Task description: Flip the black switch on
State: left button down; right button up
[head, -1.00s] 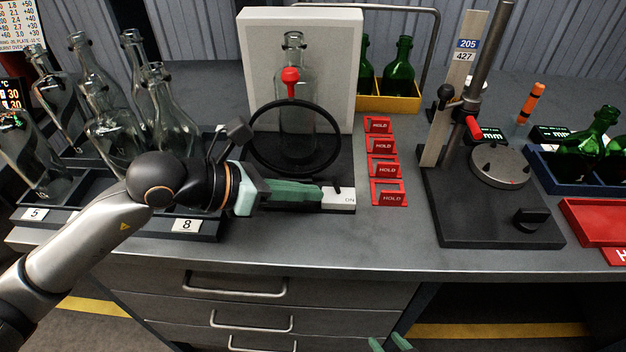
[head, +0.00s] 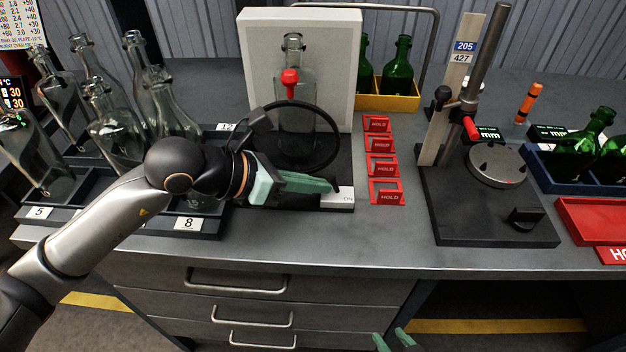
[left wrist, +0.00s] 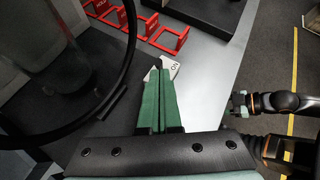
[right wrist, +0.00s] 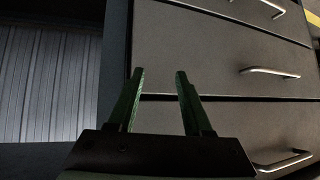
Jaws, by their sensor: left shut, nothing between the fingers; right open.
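The switch's white plate (head: 345,196), marked ON, is at the front right corner of the dark base under the bottle viewer. It also shows in the left wrist view (left wrist: 171,68), just beyond the fingertips. My left gripper (head: 331,185) is shut and empty, its green fingers lying low along the base's front edge with the tips at the plate. The black switch itself is hidden behind the fingertips in the head view; I cannot tell whether they touch it. My right gripper (head: 393,341) is open and empty, low in front of the bench; its fingers also show in the right wrist view (right wrist: 159,74).
A black ring (head: 337,150) with a clear bottle behind it stands just above my left gripper. Red HOLD stands (head: 388,193) line up right of the plate. A black gauge stand (head: 480,225) is farther right. Bottles in a tray (head: 150,226) stand at left. The bench front is clear.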

pick_arm(q)
jog(key=shift+d+r+y+p, duration=0.25)
jog(key=shift+y+p, duration=0.15)
jog(key=shift+p, duration=0.1)
pick_arm(e)
jog(key=shift+s+d+r, duration=0.1)
jog(key=shift+d+r, duration=0.2)
pick_arm(q)
jog(key=shift+d+r+m+y+p, duration=0.3)
jog(key=shift+d+r+y+p, duration=0.05)
jog(key=shift+y+p, duration=0.4)
jog(key=shift+d+y, duration=0.15)
jog(key=shift+y, duration=0.2)
jog(key=shift+d+y, duration=0.15)
jog(key=shift+y, duration=0.15)
jog(key=shift+g, duration=0.3)
pick_arm(e)
jog(key=shift+s+d+r, duration=0.1)
jog(key=shift+s+d, duration=0.4)
jog(key=shift+d, duration=0.15)
pick_arm(q)
jog(key=shift+r, duration=0.15)
pick_arm(e)
jog(key=shift+a+r, duration=0.1)
